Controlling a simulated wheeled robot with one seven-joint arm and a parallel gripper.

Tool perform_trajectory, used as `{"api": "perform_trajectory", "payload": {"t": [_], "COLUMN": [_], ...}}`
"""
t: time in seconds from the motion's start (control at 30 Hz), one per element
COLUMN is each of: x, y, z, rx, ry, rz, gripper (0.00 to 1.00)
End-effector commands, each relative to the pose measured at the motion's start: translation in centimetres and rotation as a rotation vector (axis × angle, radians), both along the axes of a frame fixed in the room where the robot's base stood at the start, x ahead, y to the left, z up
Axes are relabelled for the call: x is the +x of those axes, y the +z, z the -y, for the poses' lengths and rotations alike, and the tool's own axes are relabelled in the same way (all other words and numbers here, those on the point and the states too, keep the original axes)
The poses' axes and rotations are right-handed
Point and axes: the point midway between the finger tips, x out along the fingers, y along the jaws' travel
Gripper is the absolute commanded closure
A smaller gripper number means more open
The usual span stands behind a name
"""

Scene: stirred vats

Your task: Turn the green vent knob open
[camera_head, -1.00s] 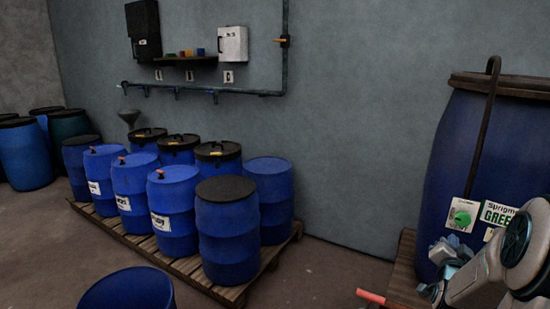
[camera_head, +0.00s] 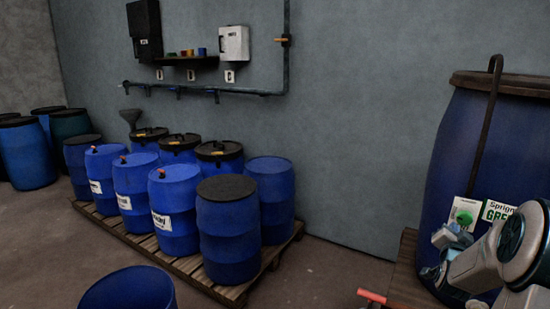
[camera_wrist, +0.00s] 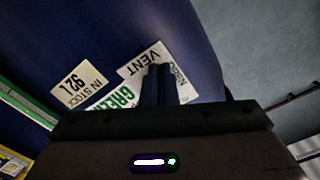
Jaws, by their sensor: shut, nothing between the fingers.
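The green vent knob (camera_head: 464,217) sits on a white plate on the front of the large blue vat (camera_head: 455,150) at the right of the head view. My gripper (camera_head: 440,238) is just below and left of the knob, partly over the plate's lower part. In the wrist view my shut gripper (camera_wrist: 157,80) points at the white VENT plate (camera_wrist: 137,65). The knob itself does not show there, hidden behind the fingers or out of sight. I cannot tell whether the fingers touch it.
A stock label (camera_wrist: 80,84) shows in the wrist view. A dark bar (camera_head: 484,135) runs down the vat.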

Motion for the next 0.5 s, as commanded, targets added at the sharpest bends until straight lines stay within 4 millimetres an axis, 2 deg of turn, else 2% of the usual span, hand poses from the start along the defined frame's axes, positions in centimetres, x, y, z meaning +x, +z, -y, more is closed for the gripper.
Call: {"api": "perform_trajectory", "payload": {"t": [0.5], "x": [-0.19], "y": [0.45], "z": [0.3], "rx": [0.0], "ry": [-0.001], "rz": [0.001], "gripper": [1.0]}}
